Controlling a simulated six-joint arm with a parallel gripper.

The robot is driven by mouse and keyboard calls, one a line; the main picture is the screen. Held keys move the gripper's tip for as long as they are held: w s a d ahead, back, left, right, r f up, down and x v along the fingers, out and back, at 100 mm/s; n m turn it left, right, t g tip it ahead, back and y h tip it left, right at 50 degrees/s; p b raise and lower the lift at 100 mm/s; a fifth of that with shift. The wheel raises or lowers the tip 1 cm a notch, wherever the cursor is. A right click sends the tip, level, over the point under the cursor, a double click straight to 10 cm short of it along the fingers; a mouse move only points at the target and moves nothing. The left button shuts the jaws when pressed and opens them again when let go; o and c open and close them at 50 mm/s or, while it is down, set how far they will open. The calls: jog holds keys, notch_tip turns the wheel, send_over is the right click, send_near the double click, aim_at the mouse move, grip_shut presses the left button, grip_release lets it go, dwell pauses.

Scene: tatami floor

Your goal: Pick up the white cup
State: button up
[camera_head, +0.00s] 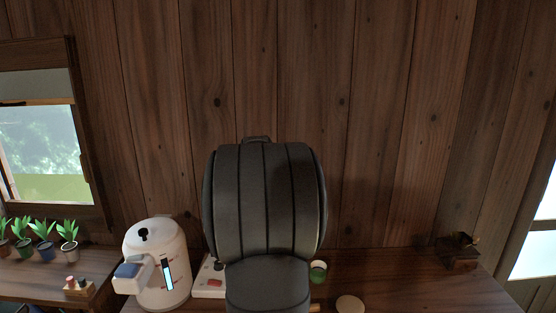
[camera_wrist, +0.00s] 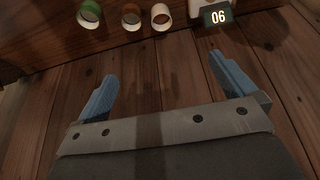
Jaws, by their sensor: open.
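The white cup (camera_wrist: 161,24) is at the top of the wrist view, beside an orange-brown cup (camera_wrist: 131,27) and a green cup (camera_wrist: 90,19). I cannot pick out the white cup in the head view, where a large dark grey shape covers the middle. My gripper (camera_wrist: 163,65) is open, with two blue fingers wide apart and nothing between them. The white cup lies beyond the fingertips, apart from them. In the head view the fingers do not show.
A digital display (camera_wrist: 217,16) sits right of the white cup. In the head view a white electric pot (camera_head: 150,290) stands left, near a partly hidden white device (camera_head: 207,289). A green cup (camera_head: 318,277), a pale round disc (camera_head: 350,304) and a dark grinder-like object (camera_head: 459,250) are right.

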jog(key=c, duration=0.5)
jog(key=shift+o, duration=0.2)
jog(key=w+f+m, duration=0.1)
jog(key=w+f, duration=0.2)
jog(key=f, duration=0.5)
jog(key=w+f+m+h, duration=0.1)
jog(key=w+f, duration=0.3)
jog(key=f, duration=0.4)
jog(key=w+a+f+m, duration=0.1)
jog(key=w+f, duration=0.3)
jog(key=f, duration=0.4)
jog(key=shift+f+m, duration=0.1)
jog(key=shift+m, duration=0.2)
jog(key=shift+x, duration=3.35)
